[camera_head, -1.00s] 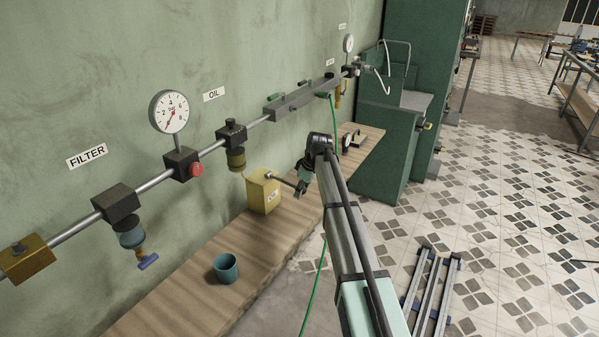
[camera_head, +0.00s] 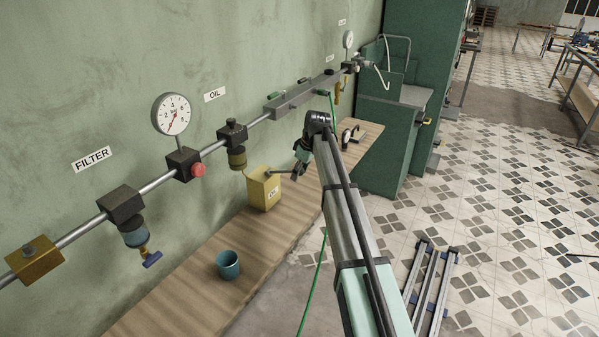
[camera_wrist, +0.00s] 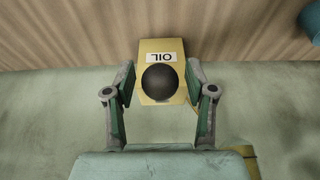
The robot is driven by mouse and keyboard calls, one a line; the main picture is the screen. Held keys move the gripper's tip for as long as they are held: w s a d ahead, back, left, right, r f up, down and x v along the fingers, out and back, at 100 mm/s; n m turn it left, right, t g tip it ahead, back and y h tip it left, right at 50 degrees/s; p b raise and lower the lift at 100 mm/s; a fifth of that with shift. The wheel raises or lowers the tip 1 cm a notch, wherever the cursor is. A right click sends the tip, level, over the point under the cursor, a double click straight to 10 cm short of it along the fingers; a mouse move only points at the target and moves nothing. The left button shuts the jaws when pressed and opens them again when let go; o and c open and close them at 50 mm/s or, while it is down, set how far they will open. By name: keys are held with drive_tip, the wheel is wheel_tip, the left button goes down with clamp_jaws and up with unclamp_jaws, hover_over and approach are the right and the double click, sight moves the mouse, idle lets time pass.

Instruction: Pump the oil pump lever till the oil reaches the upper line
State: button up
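The yellow oil pump box (camera_head: 262,190), labelled OIL, stands on the wooden bench against the wall. Its thin dark lever (camera_head: 283,172) sticks out to the right toward my gripper (camera_head: 297,171). In the wrist view the lever's black ball knob (camera_wrist: 160,83) lies between the two fingers of my gripper (camera_wrist: 160,78), in front of the yellow box (camera_wrist: 150,47). The fingers stand apart with a narrow gap on each side of the knob. The amber oil bowl (camera_head: 237,157) hangs from the pipe below the OIL sign (camera_head: 214,95). Its oil level and line are too small to read.
A teal cup (camera_head: 228,266) stands on the bench (camera_head: 190,290) left of the pump. A pressure gauge (camera_head: 171,114), a red button (camera_head: 198,170) and a filter unit (camera_head: 133,232) line the wall pipe. A green hose hangs behind my arm. A green cabinet (camera_head: 385,150) stands at right.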

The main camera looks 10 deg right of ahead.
idle(0.3)
drive_tip(key=p+v, duration=0.3)
drive_tip(key=v, duration=0.4)
idle(0.3)
